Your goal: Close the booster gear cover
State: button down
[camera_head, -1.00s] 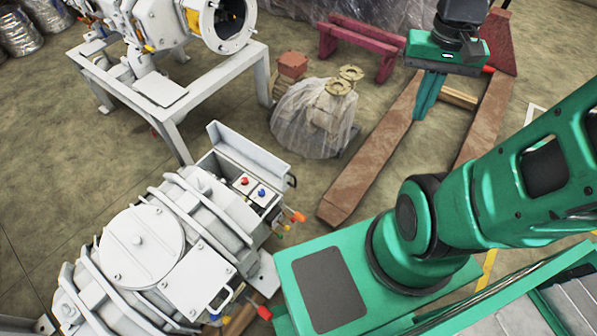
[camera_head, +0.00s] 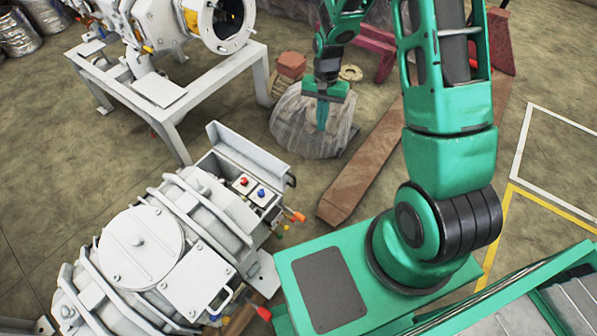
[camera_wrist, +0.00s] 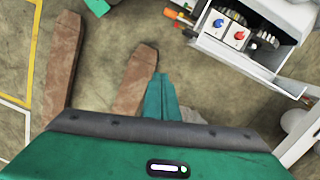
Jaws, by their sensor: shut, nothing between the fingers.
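The booster gear cover (camera_head: 245,152) is a pale grey plate standing raised along the far edge of an open box on the white machine (camera_head: 165,255). Inside the box are a red button (camera_head: 243,181) and a blue button (camera_head: 262,193). The open box with both buttons also shows at the upper right of the wrist view, with the cover (camera_wrist: 240,64) along its near side. My gripper (camera_head: 322,128) is shut and empty, pointing down beyond and to the right of the cover, apart from it. Its green fingers (camera_wrist: 159,80) show in the wrist view.
A plastic-wrapped bundle (camera_head: 295,125) stands on the floor below and behind my gripper. A brown pallet-like beam (camera_head: 350,190) lies to the right of the machine. A second white machine on a frame (camera_head: 225,75) stands at the back. Open floor separates the two machines.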

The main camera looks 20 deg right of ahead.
jog(key=s+a+f, duration=0.1)
jog(key=a+f, duration=0.2)
jog(key=f, duration=0.3)
jog(key=s+a+f, duration=0.1)
jog(key=a+f, duration=0.2)
jog(key=f, duration=0.4)
jog(key=s+a+f+y, duration=0.1)
jog(key=a+f, duration=0.2)
jog(key=f, duration=0.4)
jog(key=shift+a+f+m, duration=0.15)
jog(key=shift+a+m, duration=0.15)
jog(key=shift+m, duration=0.1)
